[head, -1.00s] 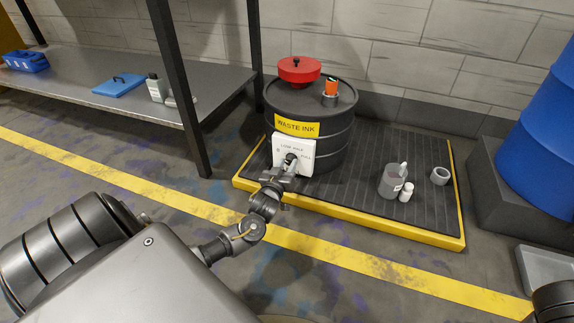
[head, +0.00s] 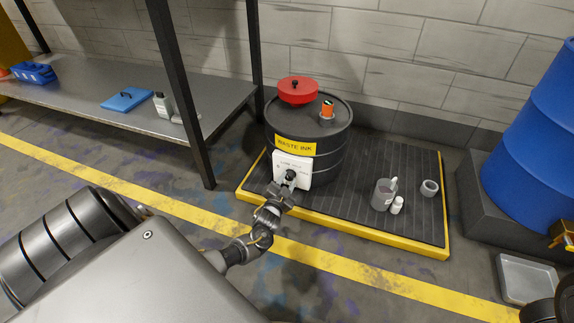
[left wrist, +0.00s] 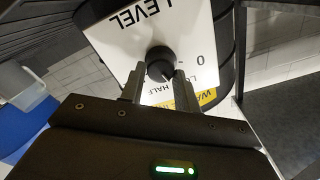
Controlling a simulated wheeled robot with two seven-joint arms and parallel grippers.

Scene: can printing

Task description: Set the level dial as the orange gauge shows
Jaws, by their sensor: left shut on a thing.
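The level dial is a black knob (left wrist: 159,64) on a white panel (head: 306,178) on the front of the black waste ink drum (head: 325,148). In the left wrist view the panel appears upside down, with LEVEL, HALF and 0 readable. My left gripper (head: 283,187) is shut on the knob, its fingers (left wrist: 158,84) on either side of it. The knob's exact setting is unclear. The orange gauge (head: 327,106) stands on the drum's lid; its reading is too small to make out.
The drum stands on a yellow-edged pallet (head: 345,231) with a grey jug (head: 382,195), white bottle (head: 397,206) and grey ring-shaped cup (head: 429,188). A red lid (head: 298,90) sits on the drum. A metal bench (head: 75,95) is left, a blue drum (head: 535,150) right.

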